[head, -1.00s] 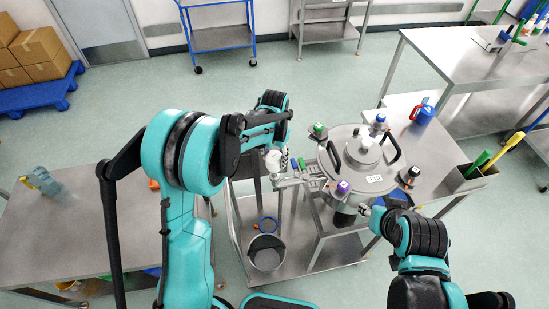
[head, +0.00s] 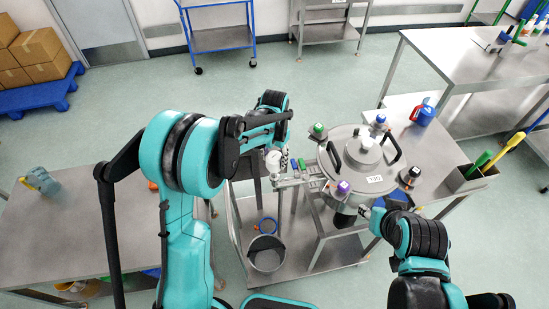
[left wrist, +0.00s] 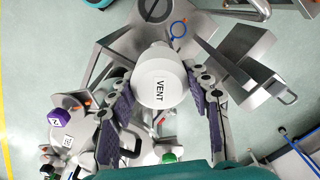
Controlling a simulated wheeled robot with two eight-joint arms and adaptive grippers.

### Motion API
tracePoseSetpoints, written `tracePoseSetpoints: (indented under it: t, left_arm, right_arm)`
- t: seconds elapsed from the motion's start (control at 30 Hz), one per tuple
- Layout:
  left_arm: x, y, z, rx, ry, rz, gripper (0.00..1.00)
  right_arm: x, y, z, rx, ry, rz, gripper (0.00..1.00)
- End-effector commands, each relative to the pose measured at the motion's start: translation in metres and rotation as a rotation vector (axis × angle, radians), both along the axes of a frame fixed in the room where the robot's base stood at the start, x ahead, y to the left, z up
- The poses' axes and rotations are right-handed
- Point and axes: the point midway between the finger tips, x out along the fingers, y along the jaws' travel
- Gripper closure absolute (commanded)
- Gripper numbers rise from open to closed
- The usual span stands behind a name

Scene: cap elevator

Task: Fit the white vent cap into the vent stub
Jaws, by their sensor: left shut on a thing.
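The white vent cap (left wrist: 158,85), marked VENT, sits between the two fingers of my left gripper (left wrist: 163,118) in the left wrist view. My left gripper is shut on it. In the head view the white cap (head: 273,158) shows beside my left gripper (head: 281,160), to the left of the steel vessel (head: 365,163). The cap is held above the cart, apart from the vessel's lid. I cannot make out the vent stub clearly. My right gripper (head: 367,210) is at the front of the vessel, with its fingers too small to read.
The vessel's lid carries green, blue, purple and dark-topped fittings, a white centre cap (head: 367,142) and two black handles. A bucket (head: 267,254) stands on the cart's lower shelf. A steel table (head: 70,225) is at the left. Brush handles (head: 500,150) rise at the right.

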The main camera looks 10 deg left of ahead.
Motion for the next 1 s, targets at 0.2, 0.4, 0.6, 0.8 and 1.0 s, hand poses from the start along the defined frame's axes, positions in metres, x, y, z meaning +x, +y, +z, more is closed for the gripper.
tracePoseSetpoints:
  t: [0.2,0.4,0.6,0.8,1.0]
  left_arm:
    - [-0.0001,0.0000,-0.0008,0.000,0.000,0.000,0.80]
    - [-0.0001,0.0000,-0.0002,0.000,0.000,0.000,0.80]
    - [-0.0001,0.0000,-0.0004,0.000,0.000,0.000,0.80]
    - [-0.0001,0.0000,-0.0029,0.000,0.000,0.000,0.80]
    - [-0.0001,-0.0001,-0.0058,0.000,0.000,0.000,0.80]
  right_arm:
    - [0.0000,0.0000,-0.0029,0.000,0.000,0.000,0.60]
    - [-0.0001,0.0000,-0.0039,0.000,0.000,0.000,0.60]
    - [0.0000,0.0000,-0.0040,0.000,0.000,0.000,0.60]
    - [0.0000,0.0000,-0.0067,0.000,0.000,0.000,0.60]
    - [0.0000,0.0000,-0.0098,0.000,0.000,0.000,0.60]
